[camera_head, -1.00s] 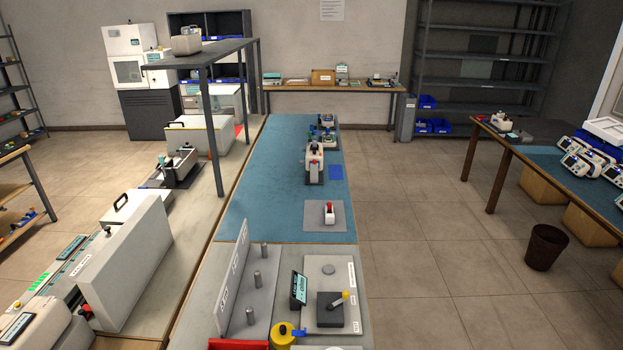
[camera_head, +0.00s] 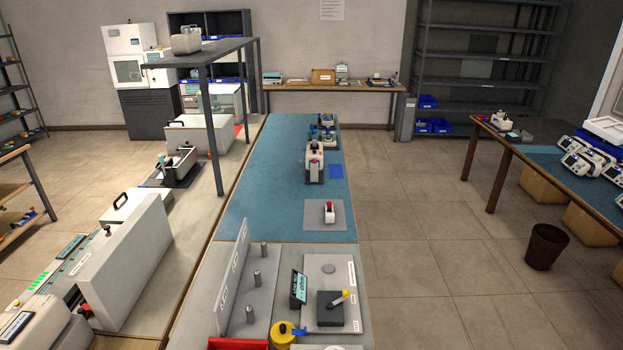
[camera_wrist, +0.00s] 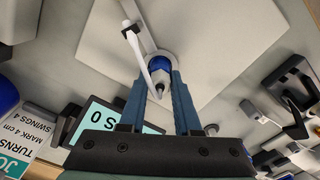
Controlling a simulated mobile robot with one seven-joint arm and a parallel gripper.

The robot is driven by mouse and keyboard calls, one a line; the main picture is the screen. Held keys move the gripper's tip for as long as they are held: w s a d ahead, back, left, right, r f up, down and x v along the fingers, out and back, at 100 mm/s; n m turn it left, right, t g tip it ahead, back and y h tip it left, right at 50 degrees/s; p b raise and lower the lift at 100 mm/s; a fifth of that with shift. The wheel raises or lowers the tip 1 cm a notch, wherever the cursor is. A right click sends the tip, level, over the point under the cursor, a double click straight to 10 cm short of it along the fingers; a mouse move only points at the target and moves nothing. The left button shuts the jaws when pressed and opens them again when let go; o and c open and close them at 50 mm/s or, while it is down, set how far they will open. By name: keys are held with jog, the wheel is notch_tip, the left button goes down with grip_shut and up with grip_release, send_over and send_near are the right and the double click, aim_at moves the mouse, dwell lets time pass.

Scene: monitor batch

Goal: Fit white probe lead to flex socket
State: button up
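In the wrist view my gripper (camera_wrist: 161,76) has its two blue fingers close around a small round body with a white rim, a blue collar and a dark tip. The white probe lead (camera_wrist: 142,55) runs beside this body, curving up to a black clip (camera_wrist: 131,31). The fingers appear shut on the lead's blue-collared end; contact is partly hidden. A light grey plate (camera_wrist: 215,30) lies beyond the fingertips. I cannot make out which part is the flex socket. My gripper does not show in the head view.
In the wrist view a teal display (camera_wrist: 100,122) and a printed card (camera_wrist: 28,130) are at left, and dark fittings (camera_wrist: 288,90) at right. The head view shows a bench with a small meter (camera_head: 299,287), a yellow reel (camera_head: 283,335) and a blue mat (camera_head: 270,190).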

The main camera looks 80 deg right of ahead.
jog(key=o, duration=0.4)
jog(key=shift+r, duration=0.15)
notch_tip(320, 180, up, 13)
jog(key=shift+b, duration=0.3)
dwell(0.4)
